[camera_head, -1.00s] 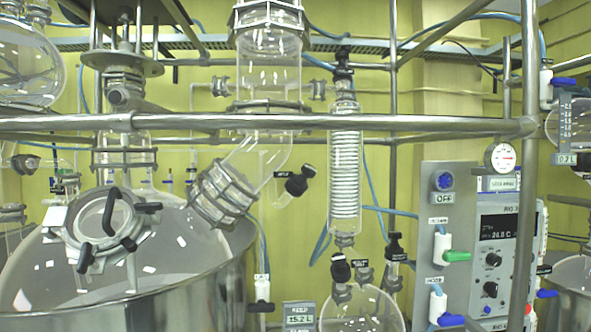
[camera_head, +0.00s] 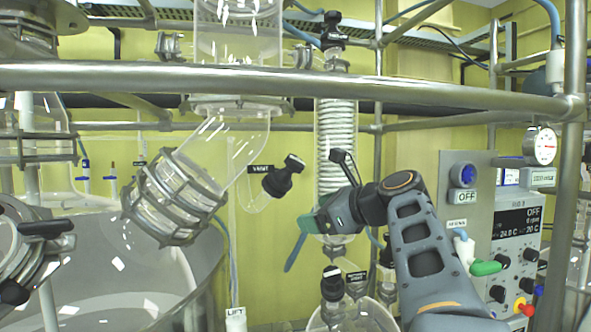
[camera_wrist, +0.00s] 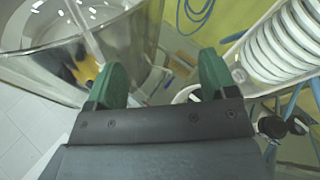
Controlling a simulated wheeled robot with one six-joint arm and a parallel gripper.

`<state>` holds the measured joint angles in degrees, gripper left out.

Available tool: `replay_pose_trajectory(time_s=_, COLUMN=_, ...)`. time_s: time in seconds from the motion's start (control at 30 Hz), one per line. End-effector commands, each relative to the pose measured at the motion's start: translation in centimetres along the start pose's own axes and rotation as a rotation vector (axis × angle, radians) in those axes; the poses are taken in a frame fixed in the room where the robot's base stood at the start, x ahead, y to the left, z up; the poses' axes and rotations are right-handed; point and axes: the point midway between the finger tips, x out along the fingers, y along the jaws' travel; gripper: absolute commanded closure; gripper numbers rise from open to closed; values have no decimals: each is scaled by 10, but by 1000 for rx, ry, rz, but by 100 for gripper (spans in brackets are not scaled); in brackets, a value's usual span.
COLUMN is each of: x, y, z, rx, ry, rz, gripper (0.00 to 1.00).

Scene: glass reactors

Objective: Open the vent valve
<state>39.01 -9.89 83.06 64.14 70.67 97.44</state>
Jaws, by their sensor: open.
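The vent valve (camera_head: 283,178) is a black knob on a short glass side arm, right of the slanted glass neck, with a "VENT" label beside it in the head view. My gripper (camera_head: 306,222) has green fingers and is below and right of the vent valve, apart from it, in front of the lower coil condenser. In the wrist view my gripper (camera_wrist: 163,75) shows its two green fingers wide apart with nothing between them. I cannot make out the vent valve in the wrist view.
A steel rail (camera_head: 280,78) crosses above the valve. The coil condenser (camera_head: 337,135) stands right of it; another black valve (camera_head: 332,285) is below. The large glass vessel (camera_head: 110,270) is at lower left. A control panel (camera_head: 515,235) with knobs is at right.

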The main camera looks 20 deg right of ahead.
Motion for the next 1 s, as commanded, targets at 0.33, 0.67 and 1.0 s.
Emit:
replay_pose_trajectory(time_s=0.33, x=-62, y=-61, z=62, rx=444, ry=-283, rz=-26, gripper=22)
replay_pose_trajectory(time_s=0.67, x=-22, y=-68, z=82, rx=481, ry=-306, rz=-13, gripper=22)
replay_pose_trajectory(time_s=1.0, x=35, y=-73, z=99, rx=478, ry=-306, rz=-17, gripper=22)
